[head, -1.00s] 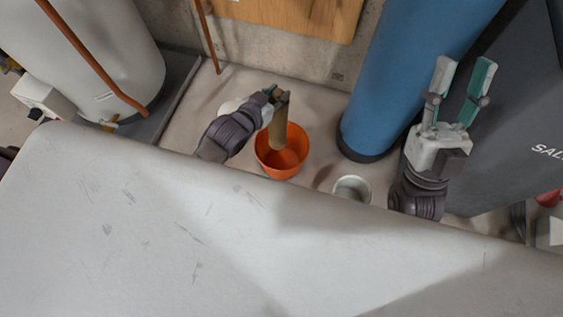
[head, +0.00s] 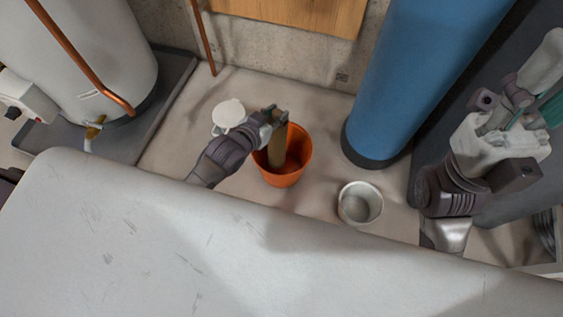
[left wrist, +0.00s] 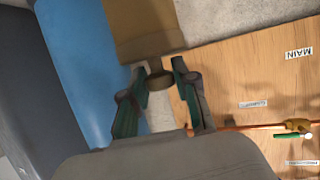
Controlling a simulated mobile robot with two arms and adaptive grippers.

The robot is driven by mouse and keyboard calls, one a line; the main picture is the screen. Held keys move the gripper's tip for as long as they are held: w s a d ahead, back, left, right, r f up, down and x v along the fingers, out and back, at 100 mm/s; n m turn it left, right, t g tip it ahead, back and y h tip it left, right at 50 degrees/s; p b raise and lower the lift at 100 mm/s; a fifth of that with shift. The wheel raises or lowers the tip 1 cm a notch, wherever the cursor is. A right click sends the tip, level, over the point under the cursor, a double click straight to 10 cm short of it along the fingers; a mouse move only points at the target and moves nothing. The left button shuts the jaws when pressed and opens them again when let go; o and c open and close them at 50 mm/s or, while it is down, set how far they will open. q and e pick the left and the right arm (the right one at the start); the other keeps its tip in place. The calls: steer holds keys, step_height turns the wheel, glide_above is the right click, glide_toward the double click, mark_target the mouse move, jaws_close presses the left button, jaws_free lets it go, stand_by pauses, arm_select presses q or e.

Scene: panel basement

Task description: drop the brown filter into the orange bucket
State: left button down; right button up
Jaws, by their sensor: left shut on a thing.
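The orange bucket (head: 297,172) stands on the floor near the middle of the head view. My left gripper (head: 277,117) is at the far side of its rim, shut on the brown filter (head: 276,150). The filter hangs down and its lower part overlaps the left side of the bucket's opening; how deep it reaches is hard to tell. In the left wrist view the filter (left wrist: 147,28) extends away from the fingertips of the left gripper (left wrist: 159,76). My right gripper (head: 545,85) is at the far right, its fingers apart and empty, partly cut by the picture edge.
A grey metal pot (head: 360,204) stands right of the bucket. A white lidded item (head: 229,116) is left of it, behind my left wrist. A blue tank (head: 408,85) and a dark cabinet stand to the right, a white tank (head: 95,60) at left. A wooden panel (head: 295,12) is on the wall.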

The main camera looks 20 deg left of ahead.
stand_by(0.3)
arm_select(q)
steer(key=c, duration=0.8)
jaws_free()
steer(key=shift+f, duration=0.1)
steer(key=shift+f, duration=0.1)
steer(key=shift+s, duration=0.2)
steer(key=v, duration=1.1)
steer(key=shift+s+r, duration=0.2)
steer(key=shift+s, duration=0.05)
steer(key=shift+a+r, duration=0.1)
